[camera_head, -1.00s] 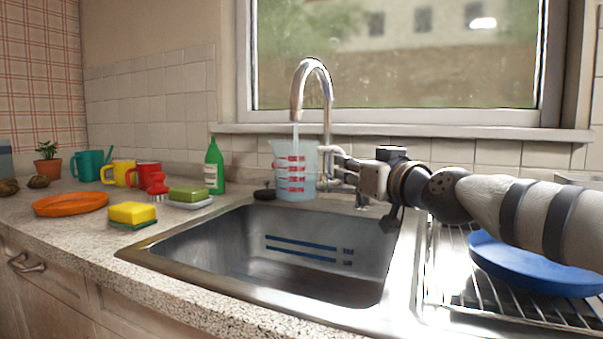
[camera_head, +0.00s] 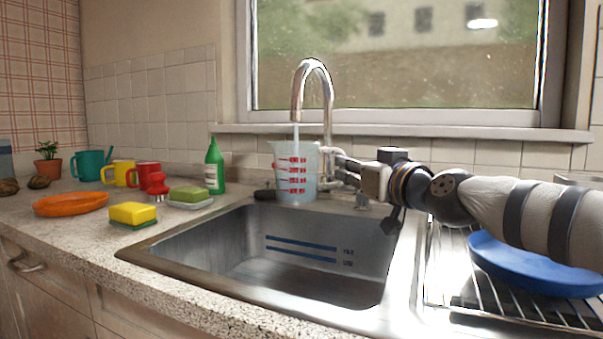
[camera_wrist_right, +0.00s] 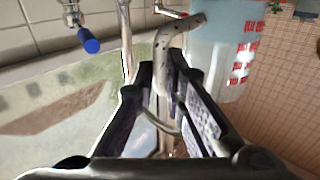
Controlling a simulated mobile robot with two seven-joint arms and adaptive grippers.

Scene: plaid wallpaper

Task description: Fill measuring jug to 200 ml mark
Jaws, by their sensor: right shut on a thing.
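The clear measuring jug (camera_head: 297,190) with red marks is upright under the tap spout, over the back of the sink. A stream of water (camera_head: 296,138) runs from the chrome tap (camera_head: 313,66) into it. The water level against the marks is too small to read. My right gripper (camera_head: 342,168) is shut on the jug's handle, at the jug's right side. In the right wrist view, the jug (camera_wrist_right: 218,50) is at upper right and its pale handle (camera_wrist_right: 165,55) lies between the fingers (camera_wrist_right: 164,82). My left gripper is not in view.
The steel sink (camera_head: 190,238) is empty in front. A blue plate (camera_head: 520,262) lies on the drying rack (camera_head: 470,310) below my right arm. On the left counter stand a green bottle (camera_head: 214,168), soap dish (camera_head: 190,204), sponge (camera_head: 132,213), orange plate (camera_head: 70,204) and several mugs.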

